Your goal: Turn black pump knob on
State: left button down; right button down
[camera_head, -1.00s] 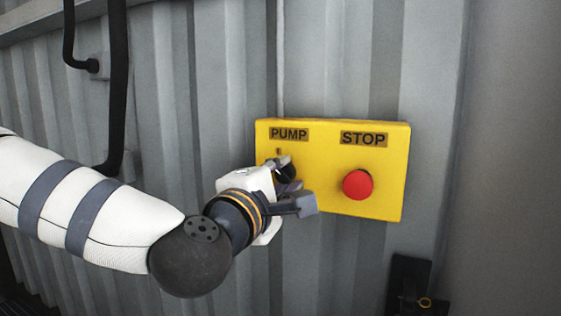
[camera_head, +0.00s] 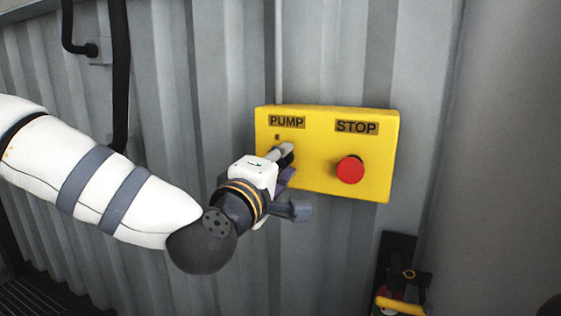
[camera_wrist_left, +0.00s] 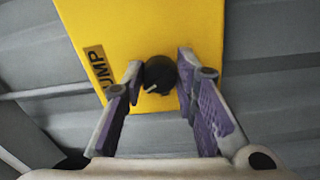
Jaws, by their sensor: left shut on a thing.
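The yellow control box (camera_head: 315,180) is fixed to the corrugated wall, with a PUMP label (camera_head: 287,122) at left and a STOP label (camera_head: 357,127) above a red button (camera_head: 350,170). My left gripper (camera_head: 284,157) is at the pump knob's place, below the PUMP label, and hides the knob in the head view. In the left wrist view the black knob (camera_wrist_left: 159,75) sits between the two fingertips of my left gripper (camera_wrist_left: 158,70), which is shut on it. A pale pointer mark shows on the knob. My right gripper is not in view.
A black cable (camera_head: 118,80) runs down the wall at left. A dark fixture with a yellow handle (camera_head: 399,306) is low at right. The wall around the box is otherwise clear, and the red button is close to the gripper's right.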

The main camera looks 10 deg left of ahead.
pick_arm(q)
jog(key=c, duration=1.3)
grip_release()
jog(key=s+a, duration=0.1)
jog(key=s, duration=0.6)
jog(key=s+d+f+m+g, duration=0.1)
jog(key=s+f+m+g, duration=0.25)
jog(key=f, duration=0.75)
jog(key=s+f+m+g, duration=0.2)
jog(key=f+g, duration=0.2)
jog(key=f, duration=0.8)
jog(key=s+a+f+m+g, duration=0.2)
jog(key=s+f+m+g, duration=0.15)
jog(key=s+f, duration=0.7)
jog(key=s+a+f+m+g+y, duration=0.1)
jog(key=s+a+f+g, duration=0.2)
jog(key=s, duration=0.5)
jog(key=s+a+f+m+g+y, duration=0.1)
jog(key=s+a+f+m+g, duration=0.1)
jog(key=s+f, duration=0.3)
jog(key=s+a+f+m+g+y, duration=0.1)
jog(key=s+a+f+g, duration=0.3)
jog(key=s, duration=0.8)
jog(key=shift+a+f+m+g, duration=0.4)
jog(key=shift+f+g, duration=0.05)
jog(key=shift+g, duration=0.05)
